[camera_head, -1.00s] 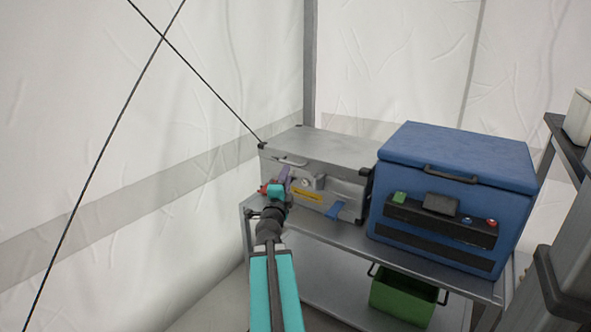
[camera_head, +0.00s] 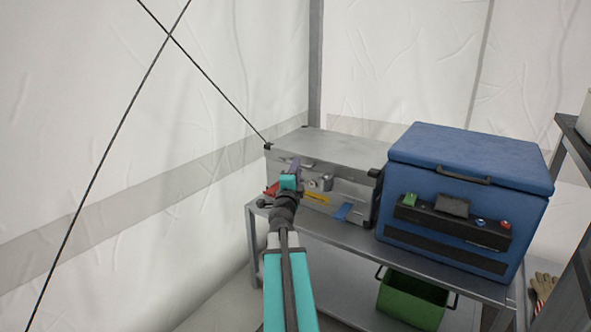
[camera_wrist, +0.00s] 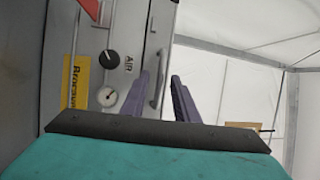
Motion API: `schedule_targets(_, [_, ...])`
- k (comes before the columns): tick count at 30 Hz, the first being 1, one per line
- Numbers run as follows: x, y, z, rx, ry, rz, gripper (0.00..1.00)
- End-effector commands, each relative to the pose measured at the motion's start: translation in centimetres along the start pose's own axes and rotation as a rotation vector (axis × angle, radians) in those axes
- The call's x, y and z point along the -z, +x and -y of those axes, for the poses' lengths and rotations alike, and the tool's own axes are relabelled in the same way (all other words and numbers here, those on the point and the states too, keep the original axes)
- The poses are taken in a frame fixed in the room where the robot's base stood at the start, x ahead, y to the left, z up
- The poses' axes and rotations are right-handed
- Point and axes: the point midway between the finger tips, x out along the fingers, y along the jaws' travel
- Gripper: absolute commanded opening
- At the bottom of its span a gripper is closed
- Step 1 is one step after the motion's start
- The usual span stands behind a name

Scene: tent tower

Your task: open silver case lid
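The silver case (camera_head: 345,148) stands on the left of the grey shelf with its lid down. Its front carries a dial, a knob and a yellow label, which the wrist view shows turned sideways. A silver handle (camera_wrist: 160,78) on the case shows in the wrist view, beyond and between the two purple fingers. My gripper (camera_wrist: 160,92) is open, its fingers apart with nothing visibly clamped. In the head view my gripper (camera_head: 295,168) is in front of the case's upper left front, near the lid edge, and hides part of it. Contact with the handle cannot be told.
A blue cooler box (camera_head: 465,165) stands close to the right of the case. A green bin (camera_head: 411,300) sits on the level below. White tent wall (camera_head: 150,130) closes in at the left and behind. A dark rack (camera_head: 570,145) stands at the right edge.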

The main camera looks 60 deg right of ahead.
Motion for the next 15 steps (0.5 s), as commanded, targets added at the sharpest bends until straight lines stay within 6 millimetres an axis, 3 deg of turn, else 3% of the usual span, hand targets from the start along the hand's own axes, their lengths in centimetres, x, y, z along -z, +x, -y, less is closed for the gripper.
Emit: schedule_targets(15, [0.1,0.92,0.02,0.0,0.0,0.002,0.28])
